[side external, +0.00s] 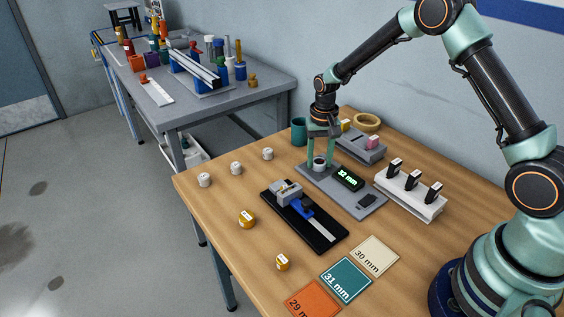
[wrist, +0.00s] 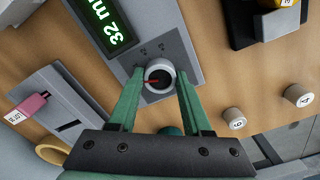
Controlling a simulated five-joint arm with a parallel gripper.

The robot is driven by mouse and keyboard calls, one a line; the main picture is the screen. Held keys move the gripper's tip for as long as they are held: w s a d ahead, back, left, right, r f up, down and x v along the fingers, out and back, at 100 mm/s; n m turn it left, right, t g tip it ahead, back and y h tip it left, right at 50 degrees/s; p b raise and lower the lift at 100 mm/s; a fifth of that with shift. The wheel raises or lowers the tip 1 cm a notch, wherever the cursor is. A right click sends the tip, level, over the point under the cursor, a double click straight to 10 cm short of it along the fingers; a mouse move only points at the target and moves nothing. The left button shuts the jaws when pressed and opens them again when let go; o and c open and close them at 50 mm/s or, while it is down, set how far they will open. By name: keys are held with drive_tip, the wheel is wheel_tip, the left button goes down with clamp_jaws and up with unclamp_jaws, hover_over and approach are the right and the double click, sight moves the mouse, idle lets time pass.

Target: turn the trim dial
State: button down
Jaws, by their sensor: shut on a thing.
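The trim dial (side external: 319,164) is a small round light knob on a grey panel (side external: 313,177) with a display (side external: 350,178) reading 32 mm. My gripper (side external: 320,157) is over the panel, pointing down. Its two green fingers stand on either side of the dial, shut on it, as the wrist view shows (wrist: 159,85). The display (wrist: 107,22) also shows there, partly cut off.
A white rack (side external: 410,197) with dark pieces stands right of the panel, and a grey block (side external: 360,148) behind it. A black tray with a caliper (side external: 304,216) lies in front. Cards (side external: 346,279) and small weights (side external: 236,168) lie around.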

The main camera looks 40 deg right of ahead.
sight(319, 161)
drive_tip(key=n, duration=1.1)
drive_tip(key=shift+n, duration=0.5)
drive_tip(key=shift+c, duration=1.7)
unclamp_jaws()
drive_tip(key=shift+r, duration=0.15)
wheel_tip(319, 161, up, 12)
